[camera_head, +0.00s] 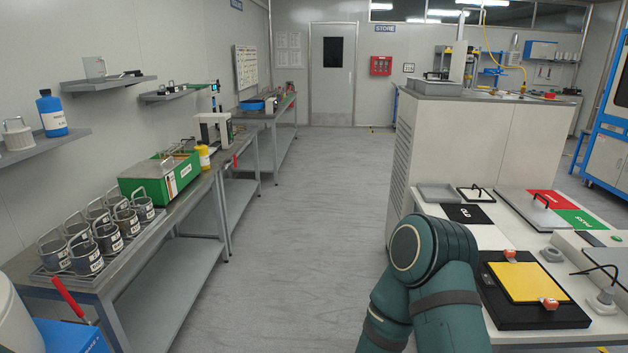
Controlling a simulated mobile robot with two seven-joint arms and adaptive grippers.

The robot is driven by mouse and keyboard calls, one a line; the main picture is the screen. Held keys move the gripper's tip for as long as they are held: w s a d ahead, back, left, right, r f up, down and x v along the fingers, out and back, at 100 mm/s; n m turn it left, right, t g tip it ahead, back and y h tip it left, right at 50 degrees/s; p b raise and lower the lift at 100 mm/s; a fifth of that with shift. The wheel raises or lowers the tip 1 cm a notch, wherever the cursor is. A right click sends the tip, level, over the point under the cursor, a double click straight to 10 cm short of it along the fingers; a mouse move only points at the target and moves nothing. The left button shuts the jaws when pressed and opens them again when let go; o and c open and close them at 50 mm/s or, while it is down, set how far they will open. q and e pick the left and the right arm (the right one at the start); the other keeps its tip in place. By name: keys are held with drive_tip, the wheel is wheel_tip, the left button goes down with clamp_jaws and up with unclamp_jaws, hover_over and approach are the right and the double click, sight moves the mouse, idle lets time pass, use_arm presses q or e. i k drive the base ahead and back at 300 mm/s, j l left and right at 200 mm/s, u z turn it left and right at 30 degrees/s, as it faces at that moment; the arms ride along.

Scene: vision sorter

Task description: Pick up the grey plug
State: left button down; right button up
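I cannot tell for certain which thing is the grey plug. A small grey plug-like piece (604,298) stands upright on the right-hand white worktop (505,235), near the right edge of the view. A low round grey piece (551,255) sits behind it on the same worktop. A pale grey ribbed cylinder with a loop handle (17,136) is on the lower left wall shelf. A green-sleeved arm of mine rises from the bottom, left of the worktop, and hides part of it. Neither gripper shows.
A black fixture with a yellow plate (517,281) and red clamps lies on the worktop. Red and green pads (575,218) are behind it. A left bench (130,250) carries several labelled handled pots and a green box (160,178). The aisle floor (315,220) is clear.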

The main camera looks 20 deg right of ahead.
sight(606, 296)
drive_tip(key=i+z, duration=0.45)
drive_tip(key=i, duration=0.95)
drive_tip(key=i+j+z, duration=0.1)
drive_tip(key=z, duration=0.35)
drive_tip(key=i+j+z, duration=0.2)
drive_tip(key=z, duration=0.2)
drive_tip(key=i+j+z, duration=0.1)
drive_tip(key=z, duration=0.35)
drive_tip(key=j, duration=0.1)
